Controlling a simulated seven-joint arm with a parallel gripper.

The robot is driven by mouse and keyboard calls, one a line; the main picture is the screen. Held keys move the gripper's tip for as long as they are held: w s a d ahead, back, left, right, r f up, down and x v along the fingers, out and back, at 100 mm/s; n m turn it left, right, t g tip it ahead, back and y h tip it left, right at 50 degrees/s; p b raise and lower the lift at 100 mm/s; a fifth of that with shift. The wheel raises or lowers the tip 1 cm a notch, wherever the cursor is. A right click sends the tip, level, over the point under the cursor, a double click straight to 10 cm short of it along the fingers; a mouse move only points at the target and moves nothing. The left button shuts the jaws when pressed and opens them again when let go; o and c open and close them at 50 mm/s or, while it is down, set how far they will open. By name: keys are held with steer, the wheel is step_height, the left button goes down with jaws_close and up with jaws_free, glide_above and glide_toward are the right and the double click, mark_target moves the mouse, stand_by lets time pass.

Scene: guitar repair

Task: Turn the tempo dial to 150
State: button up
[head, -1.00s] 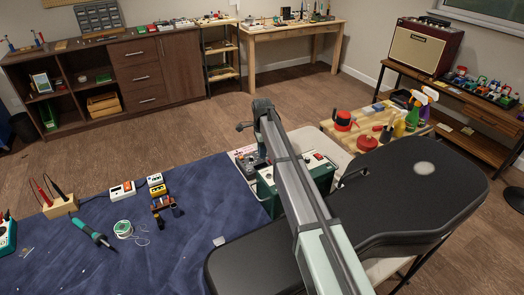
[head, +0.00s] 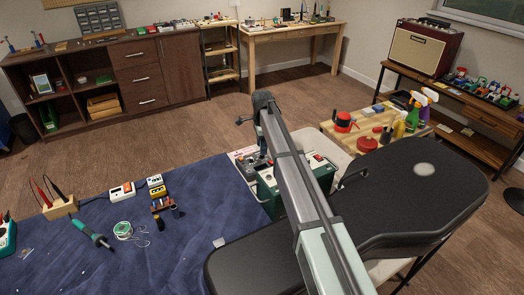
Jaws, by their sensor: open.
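My arm reaches from the bottom of the head view up to a dark joint near the far edge of the blue-covered bench (head: 110,255). My gripper cannot be made out; the arm appears to hide it. A green box with a light top and a red switch (head: 318,163) stands behind and to the right of my arm, which covers part of it. Small controls on a pale surface (head: 246,162) show just left of the arm. No tempo dial or number can be read at this size, and I cannot tell which device carries it.
On the blue cover lie a soldering iron (head: 92,232), a solder spool (head: 123,230), a white box with a red switch (head: 122,191) and small bottles. A wooden-topped table (head: 345,140) at the right holds spray bottles and red items.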

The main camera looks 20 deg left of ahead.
step_height(320, 180, up, 10)
steer(key=shift+r, duration=0.15)
steer(key=shift+d, duration=0.1)
stand_by(0.4)
